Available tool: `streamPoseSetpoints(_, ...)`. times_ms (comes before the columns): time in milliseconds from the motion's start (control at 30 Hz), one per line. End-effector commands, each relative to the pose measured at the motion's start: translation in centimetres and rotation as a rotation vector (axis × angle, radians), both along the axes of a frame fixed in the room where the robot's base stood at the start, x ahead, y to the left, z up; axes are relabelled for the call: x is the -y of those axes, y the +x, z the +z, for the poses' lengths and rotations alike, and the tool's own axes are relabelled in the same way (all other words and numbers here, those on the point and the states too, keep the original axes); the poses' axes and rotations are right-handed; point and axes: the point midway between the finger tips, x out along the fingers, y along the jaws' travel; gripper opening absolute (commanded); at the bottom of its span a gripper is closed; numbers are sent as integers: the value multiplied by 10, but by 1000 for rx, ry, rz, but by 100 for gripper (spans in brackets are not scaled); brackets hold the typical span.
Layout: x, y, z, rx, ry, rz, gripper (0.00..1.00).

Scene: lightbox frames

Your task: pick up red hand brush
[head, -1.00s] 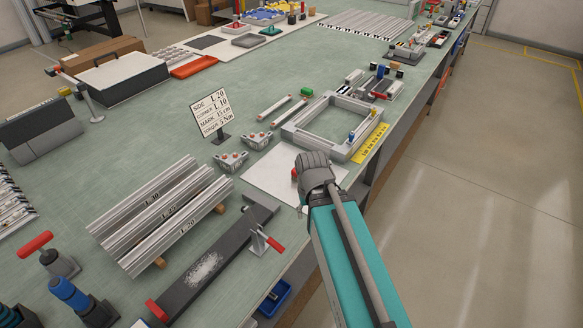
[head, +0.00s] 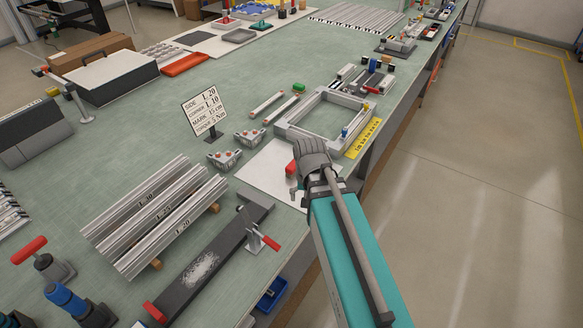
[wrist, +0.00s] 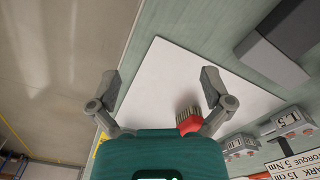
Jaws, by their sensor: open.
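The red hand brush (head: 291,168) is partly hidden behind my gripper (head: 311,152) in the head view. In the wrist view, the brush (wrist: 189,121) shows a red body and pale bristles at the edge of my wrist housing, nearer the right finger. The rest of it is hidden below the housing. My gripper (wrist: 161,85) is open, with its fingers wide apart and nothing between the tips. It is over the white sheet (head: 265,170), which also shows in the wrist view (wrist: 165,75). I cannot tell its exact height above the sheet.
A grey metal frame (head: 287,133) stands just beyond the sheet. A dark bar with a red-handled clamp (head: 265,241) lies on the near side. Corner brackets (head: 224,160) and a sign (head: 204,109) stand to the left. The bench edge is close on the right.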

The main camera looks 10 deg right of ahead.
Motion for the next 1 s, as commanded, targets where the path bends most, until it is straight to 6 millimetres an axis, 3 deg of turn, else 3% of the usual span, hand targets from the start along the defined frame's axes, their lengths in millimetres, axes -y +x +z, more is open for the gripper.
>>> streamPoseSetpoints(1000, 0, 135, 61, 2, 0, -1451, 100)
